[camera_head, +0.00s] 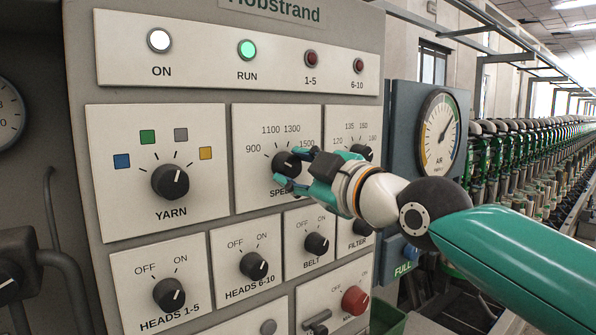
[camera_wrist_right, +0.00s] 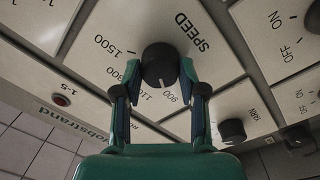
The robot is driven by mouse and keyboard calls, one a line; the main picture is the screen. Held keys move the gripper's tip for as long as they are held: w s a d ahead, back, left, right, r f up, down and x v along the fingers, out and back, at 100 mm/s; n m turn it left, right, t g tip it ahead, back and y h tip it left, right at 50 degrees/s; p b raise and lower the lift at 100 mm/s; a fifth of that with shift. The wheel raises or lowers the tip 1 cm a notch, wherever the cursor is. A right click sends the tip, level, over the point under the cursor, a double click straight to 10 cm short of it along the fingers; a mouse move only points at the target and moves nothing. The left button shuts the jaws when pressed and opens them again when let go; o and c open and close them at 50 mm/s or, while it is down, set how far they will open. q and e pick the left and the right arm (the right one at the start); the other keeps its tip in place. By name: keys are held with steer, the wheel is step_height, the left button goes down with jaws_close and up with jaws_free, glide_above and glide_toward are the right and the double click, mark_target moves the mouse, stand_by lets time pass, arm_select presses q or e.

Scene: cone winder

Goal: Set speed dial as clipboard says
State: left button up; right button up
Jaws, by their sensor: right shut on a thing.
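The speed dial (camera_head: 287,163) is a black round knob on a pale panel, with marks from 900 to 1500 around it. My right gripper (camera_head: 290,172) comes in from the right and is shut on this dial. In the right wrist view the dial (camera_wrist_right: 160,64) sits between both fingertips of the right gripper (camera_wrist_right: 160,80). There its white pointer line faces the side of the 900 and 1100 marks; the exact setting is hard to read. The fingers partly cover the SPEED label in the head view. The clipboard and my left gripper are not in view.
The yarn dial (camera_head: 170,181) is left of the speed dial, and another dial (camera_head: 361,152) is close on the right. Below are the heads 1-5 dial (camera_head: 169,294), heads 6-10 dial (camera_head: 254,266) and belt dial (camera_head: 317,243). A red knob (camera_head: 355,300) is lower right. The RUN lamp (camera_head: 246,50) glows green.

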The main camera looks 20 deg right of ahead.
steer(key=shift+f, duration=0.1)
steer(key=o, duration=1.1)
steer(key=shift+a, duration=0.1)
steer(key=shift+o, duration=0.2)
steer(key=shift+s, duration=0.1)
steer(key=v, duration=1.1)
steer(key=shift+s, duration=0.3)
